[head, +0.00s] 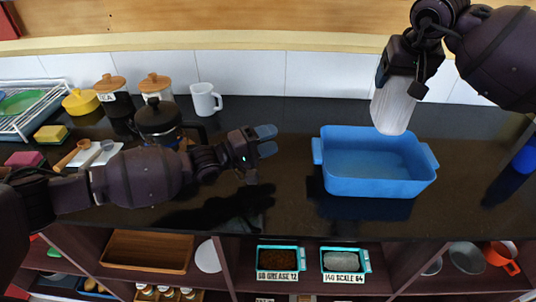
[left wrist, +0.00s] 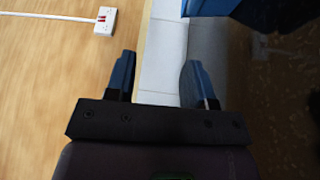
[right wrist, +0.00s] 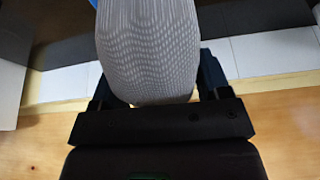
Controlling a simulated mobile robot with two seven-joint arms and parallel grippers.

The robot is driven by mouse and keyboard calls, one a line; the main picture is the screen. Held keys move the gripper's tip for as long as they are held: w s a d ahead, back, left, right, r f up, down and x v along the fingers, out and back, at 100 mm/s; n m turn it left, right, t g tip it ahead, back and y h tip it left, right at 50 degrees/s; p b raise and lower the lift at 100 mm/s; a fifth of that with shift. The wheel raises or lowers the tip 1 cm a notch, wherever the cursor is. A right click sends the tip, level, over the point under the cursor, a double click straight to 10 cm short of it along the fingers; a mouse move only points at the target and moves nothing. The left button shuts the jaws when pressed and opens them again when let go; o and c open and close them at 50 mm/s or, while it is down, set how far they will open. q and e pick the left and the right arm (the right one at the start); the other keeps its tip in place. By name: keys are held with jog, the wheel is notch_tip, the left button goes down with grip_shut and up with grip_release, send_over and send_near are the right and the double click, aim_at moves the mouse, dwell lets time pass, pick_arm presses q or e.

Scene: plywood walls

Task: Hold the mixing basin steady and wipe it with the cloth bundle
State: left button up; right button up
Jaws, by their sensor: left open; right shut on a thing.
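The blue mixing basin (head: 376,187) stands upright on the dark counter, right of centre, with a handle at each side. My right gripper (head: 400,75) is shut on the white cloth bundle (head: 393,108) and holds it above the basin's back edge. The ribbed bundle also fills the upper middle of the right wrist view (right wrist: 150,45). My left gripper (head: 266,142) is open and empty, left of the basin and apart from its left handle. Its two fingers show parted in the left wrist view (left wrist: 158,80). A blue piece of the basin seems to show at that view's top right.
A dark pot (head: 158,122), lidded jars (head: 111,88) and a white mug (head: 205,99) stand at the back left. A dish rack (head: 30,110) and sponges (head: 51,134) are farther left. A blue object (head: 526,157) stands at the right edge. Shelves below hold labelled trays (head: 278,259).

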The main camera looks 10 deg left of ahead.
pick_arm(q)
jog(key=f, duration=0.1)
jog(key=s+f, duration=0.1)
jog(key=f, duration=0.1)
jog(key=shift+s+g, duration=0.1)
jog(key=shift+g, duration=0.3)
jog(key=shift+s+d+f+y, duration=0.1)
jog(key=shift+d+f+y, duration=0.1)
jog(key=shift+y, duration=0.1)
jog(key=shift+d+f+n, duration=0.1)
jog(key=shift+n, duration=0.2)
jog(key=x, duration=1.1)
jog(key=shift+d, duration=0.25)
grip_shut()
